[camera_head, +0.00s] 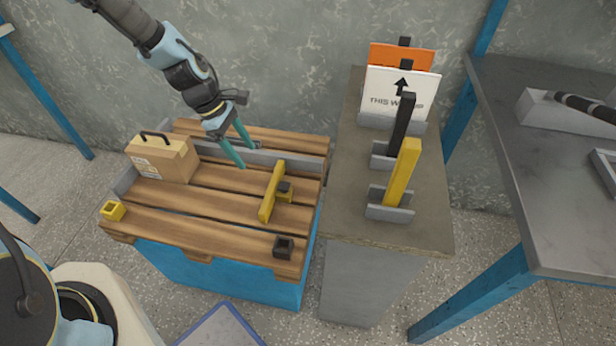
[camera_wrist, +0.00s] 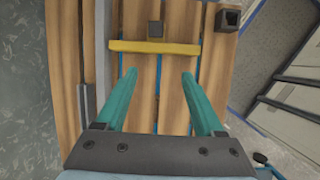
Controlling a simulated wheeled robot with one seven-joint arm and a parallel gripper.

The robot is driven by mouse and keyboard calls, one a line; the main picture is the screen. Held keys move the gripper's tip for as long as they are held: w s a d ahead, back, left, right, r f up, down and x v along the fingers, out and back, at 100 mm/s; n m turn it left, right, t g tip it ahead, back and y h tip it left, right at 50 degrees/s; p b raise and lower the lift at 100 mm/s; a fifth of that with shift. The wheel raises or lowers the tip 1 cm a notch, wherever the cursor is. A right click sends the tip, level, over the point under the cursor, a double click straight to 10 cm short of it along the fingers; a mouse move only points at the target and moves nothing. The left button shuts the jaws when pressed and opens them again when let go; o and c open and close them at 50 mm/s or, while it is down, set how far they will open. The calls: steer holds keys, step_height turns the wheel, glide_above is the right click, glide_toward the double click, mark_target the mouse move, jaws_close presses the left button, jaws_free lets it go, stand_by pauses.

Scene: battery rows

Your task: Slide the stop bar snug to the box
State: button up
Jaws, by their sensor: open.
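The stop bar (camera_head: 268,194) is a yellow bar lying across the pallet slats, with a dark block (camera_head: 285,187) on its right side. The box (camera_head: 165,158) is brown cardboard with a black handle, on the pallet's left part. A wide gap of bare slats lies between bar and box. My gripper (camera_head: 250,156) is open and empty, between them toward the back, nearer the bar. In the wrist view, the stop bar (camera_wrist: 178,48) lies crosswise beyond my open gripper (camera_wrist: 158,73), apart from the fingertips. The box is out of the wrist view.
A grey rail (camera_head: 299,162) runs along the pallet's back. A yellow socket (camera_head: 112,211) and a black socket (camera_head: 284,247) sit at the front corners. The cabinet (camera_head: 350,215) at right bears upright black and yellow bars and signs. Slats in front of the box are clear.

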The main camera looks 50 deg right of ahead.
mark_target(280, 185)
steer(key=s+d+f, duration=0.1)
steer(key=s+f, duration=0.1)
steer(key=f, duration=0.1)
steer(key=s+d+f, duration=0.1)
steer(key=d+f, duration=0.1)
steer(key=f, duration=0.2)
steer(key=s+d+f+p, duration=0.1)
steer(key=s+d+f, duration=0.1)
steer(key=f, duration=0.2)
steer(key=shift+s, duration=0.35)
steer(key=shift+g, duration=0.3)
steer(key=shift+c, duration=0.2)
jaws_close()
stand_by(0.6)
